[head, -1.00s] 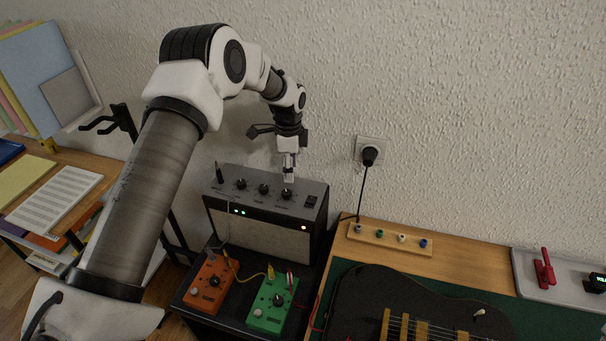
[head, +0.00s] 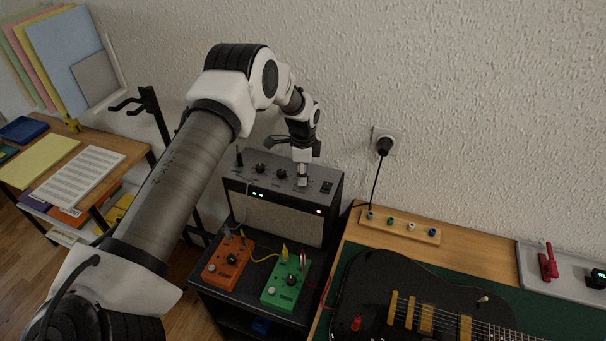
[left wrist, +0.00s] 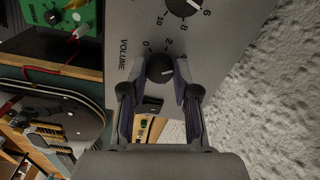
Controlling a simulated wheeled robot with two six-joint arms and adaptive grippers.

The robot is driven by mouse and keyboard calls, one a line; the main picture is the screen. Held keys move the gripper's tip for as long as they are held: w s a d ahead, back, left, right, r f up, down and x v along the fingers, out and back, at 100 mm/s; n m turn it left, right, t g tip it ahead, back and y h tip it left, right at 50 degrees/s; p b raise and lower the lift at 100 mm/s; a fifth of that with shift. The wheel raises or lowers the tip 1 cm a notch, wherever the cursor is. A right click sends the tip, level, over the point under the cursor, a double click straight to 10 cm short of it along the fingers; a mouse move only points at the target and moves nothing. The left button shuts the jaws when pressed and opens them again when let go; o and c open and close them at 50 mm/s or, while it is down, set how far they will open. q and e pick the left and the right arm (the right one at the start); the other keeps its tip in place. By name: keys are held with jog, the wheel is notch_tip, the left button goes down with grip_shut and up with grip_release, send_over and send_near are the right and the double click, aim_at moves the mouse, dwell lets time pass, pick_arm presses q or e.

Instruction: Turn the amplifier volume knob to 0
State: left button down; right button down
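The dark amplifier (head: 275,221) stands against the wall, with black knobs and a switch on its sloped top panel. In the left wrist view, the black volume knob (left wrist: 159,69) is beside the word VOLUME, and the numbers 0, 2 and 10 show around it. Its white pointer mark is away from the 0. My left gripper (left wrist: 160,65) is down at this knob, with one finger on each side of it. I cannot tell whether the fingers press on it. In the head view, my left gripper (head: 302,184) hides the knob. My right gripper is not in view.
Another knob (left wrist: 183,5) is beside the volume knob. An orange pedal (head: 228,262) and a green pedal (head: 286,284) with cables stand in front of the amplifier. A black guitar (head: 375,290) lies at the right. A plug (head: 384,146) is in the wall behind.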

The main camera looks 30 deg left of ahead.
pick_arm(q)
jog(key=shift+s+d+f, duration=0.1)
jog(key=shift+s+f, duration=0.15)
jog(key=shift+f, duration=0.15)
dwell(0.8)
jog(key=shift+n+b, duration=0.35)
jog(key=shift+n, duration=1.05)
jog(key=shift+n+b, duration=0.35)
jog(key=shift+n, duration=1.25)
jog(key=n, duration=0.8)
jog(key=shift+n, duration=2.6)
jog(key=shift+n+p, duration=0.3)
jog(key=shift+n, duration=0.2)
